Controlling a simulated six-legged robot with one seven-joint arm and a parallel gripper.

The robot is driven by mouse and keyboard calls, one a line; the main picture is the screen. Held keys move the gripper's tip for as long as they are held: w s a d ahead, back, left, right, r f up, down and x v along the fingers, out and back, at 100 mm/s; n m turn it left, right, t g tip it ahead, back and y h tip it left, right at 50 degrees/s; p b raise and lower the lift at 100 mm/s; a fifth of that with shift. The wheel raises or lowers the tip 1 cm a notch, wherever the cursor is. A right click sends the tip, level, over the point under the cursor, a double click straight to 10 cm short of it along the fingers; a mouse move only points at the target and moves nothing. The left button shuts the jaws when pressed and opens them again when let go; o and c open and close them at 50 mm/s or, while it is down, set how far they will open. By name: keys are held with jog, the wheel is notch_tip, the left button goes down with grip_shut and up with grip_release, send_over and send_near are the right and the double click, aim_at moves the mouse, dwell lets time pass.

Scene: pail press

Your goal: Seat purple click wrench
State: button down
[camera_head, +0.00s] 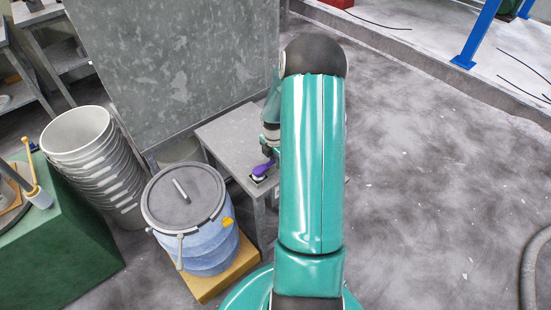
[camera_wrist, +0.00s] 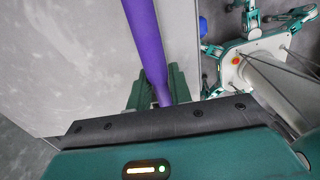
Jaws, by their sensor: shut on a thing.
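The purple click wrench (camera_head: 263,168) is over the small grey table, partly hidden by my arm in the head view. In the wrist view its purple shaft (camera_wrist: 147,45) runs from the top edge down between my fingers. My gripper (camera_wrist: 157,88) is shut on the shaft; it also shows in the head view (camera_head: 268,150), just above the wrench. A small black-and-white piece (camera_head: 259,179) is right below the wrench's near end. I cannot tell whether the two touch. The wrench's far end is out of the wrist view.
A blue pail (camera_head: 205,245) with a grey lid (camera_head: 184,198) stands on a wooden block beside the grey table (camera_head: 228,131). Stacked grey buckets (camera_head: 95,160) and a green bench (camera_head: 60,245) are at left. A tall grey panel (camera_head: 180,65) stands behind.

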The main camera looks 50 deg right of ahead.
jog(key=shift+f, duration=0.25)
jog(key=c, duration=1.2)
grip_release()
jog(key=shift+r, duration=0.1)
jog(key=r, duration=1.3)
jog(key=shift+a+r, duration=0.25)
jog(key=shift+r, duration=0.05)
